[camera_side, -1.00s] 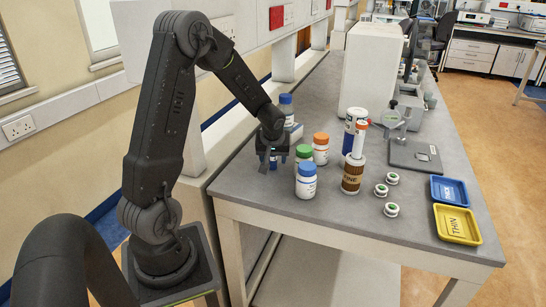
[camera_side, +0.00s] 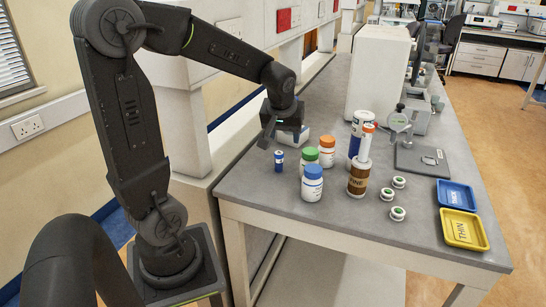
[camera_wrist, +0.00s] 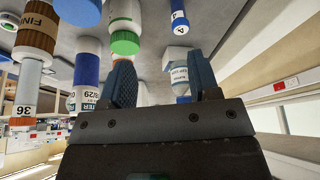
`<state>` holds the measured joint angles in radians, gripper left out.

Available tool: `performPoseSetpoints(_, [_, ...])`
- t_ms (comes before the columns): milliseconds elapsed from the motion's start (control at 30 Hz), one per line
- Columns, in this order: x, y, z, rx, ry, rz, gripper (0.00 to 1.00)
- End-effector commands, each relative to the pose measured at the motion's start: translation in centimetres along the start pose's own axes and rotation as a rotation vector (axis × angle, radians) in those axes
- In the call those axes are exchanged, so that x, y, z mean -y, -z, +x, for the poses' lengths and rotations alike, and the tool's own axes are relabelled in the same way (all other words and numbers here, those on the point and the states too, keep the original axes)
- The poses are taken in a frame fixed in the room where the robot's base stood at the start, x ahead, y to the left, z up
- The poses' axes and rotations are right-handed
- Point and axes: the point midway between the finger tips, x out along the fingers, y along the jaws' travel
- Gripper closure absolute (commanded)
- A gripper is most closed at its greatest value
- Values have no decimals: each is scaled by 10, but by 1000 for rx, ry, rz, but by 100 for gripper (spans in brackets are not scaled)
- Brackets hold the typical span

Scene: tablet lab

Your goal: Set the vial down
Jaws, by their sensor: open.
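The vial (camera_side: 279,160) is small, with a blue body and a pale label band. It stands upright on the grey bench near its left edge, left of the green-capped bottle (camera_side: 309,158). My gripper (camera_side: 284,138) is open and empty, above and behind the vial, apart from it. In the upside-down wrist view, the vial (camera_wrist: 179,17) shows at the top, beyond my open fingers (camera_wrist: 160,70). A blue-capped bottle (camera_wrist: 181,75) shows between the fingers, with a pale block behind it; my gripper hides this bottle in the side view.
Near the vial stand a blue-capped bottle (camera_side: 312,184), an orange-capped bottle (camera_side: 327,152) and a brown FINE jar (camera_side: 358,180) holding a tube. Several small green-and-white caps (camera_side: 388,194) lie to the right, before blue (camera_side: 456,196) and yellow (camera_side: 464,230) trays. Bench front is clear.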

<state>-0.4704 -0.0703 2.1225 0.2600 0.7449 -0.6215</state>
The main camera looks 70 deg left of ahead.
Motion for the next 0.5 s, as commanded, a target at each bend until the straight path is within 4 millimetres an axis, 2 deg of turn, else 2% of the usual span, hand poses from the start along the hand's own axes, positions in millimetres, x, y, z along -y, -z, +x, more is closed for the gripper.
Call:
performPoseSetpoints(33, [-11,-19,-22,-14,-43,82,44])
performPoseSetpoints(200, [-29,-95,-82,-37,-192,405,44])
performPoseSetpoints(300, [-29,-136,-105,-54,-276,578,44])
performPoseSetpoints(400, [-25,-167,-119,-69,-341,712,44])
performPoseSetpoints(500, [-21,-186,-127,-80,-383,797,44])
